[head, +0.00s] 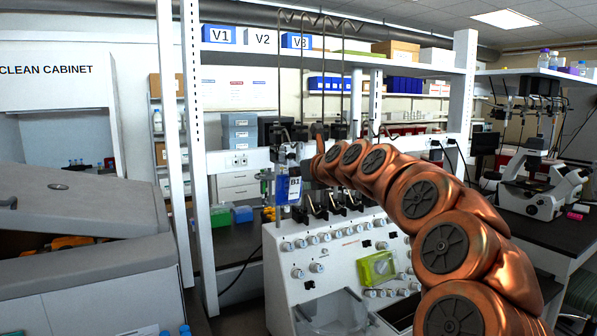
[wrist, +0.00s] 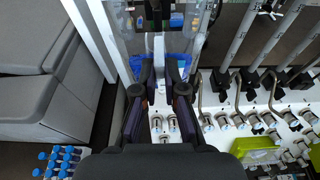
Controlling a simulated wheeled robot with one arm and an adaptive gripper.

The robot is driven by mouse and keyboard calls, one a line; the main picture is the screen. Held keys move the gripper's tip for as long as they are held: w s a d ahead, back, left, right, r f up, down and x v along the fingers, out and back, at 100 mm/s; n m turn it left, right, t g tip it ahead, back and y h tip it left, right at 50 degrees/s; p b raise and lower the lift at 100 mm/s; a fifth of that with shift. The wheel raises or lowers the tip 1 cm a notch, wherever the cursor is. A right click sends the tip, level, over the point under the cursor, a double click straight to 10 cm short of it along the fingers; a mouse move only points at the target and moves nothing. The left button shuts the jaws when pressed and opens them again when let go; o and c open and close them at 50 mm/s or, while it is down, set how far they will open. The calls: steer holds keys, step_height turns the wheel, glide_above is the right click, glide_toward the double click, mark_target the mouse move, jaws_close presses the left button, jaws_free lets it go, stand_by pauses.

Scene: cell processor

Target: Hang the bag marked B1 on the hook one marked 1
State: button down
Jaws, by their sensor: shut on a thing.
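The clear bag with a blue label marked B1 (head: 289,188) hangs upright at the front left of the white cell processor (head: 330,262). In the wrist view the bag (wrist: 158,48) shows as clear film with blue parts, between and beyond my fingertips. My gripper (wrist: 160,78) is shut on the bag. In the head view my arm reaches in from the right and its end is largely hidden by its own links and the bag. Several tall poles with curved hooks (head: 285,14) rise behind the bag; I cannot read any number on them.
Shelf boxes V1 (head: 219,35), V2 (head: 262,38) and V3 (head: 296,41) stand above and behind. A white upright post (head: 199,150) is close on the left. A grey machine (head: 85,230) fills the lower left. A green item (head: 377,268) sits on the processor front.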

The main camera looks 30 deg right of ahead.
steer(key=c, duration=1.2)
jaws_free()
steer(key=shift+o, duration=0.4)
steer(key=o, duration=0.4)
steer(key=p+v, duration=0.1)
steer(key=v, duration=0.6)
steer(key=shift+p, duration=0.4)
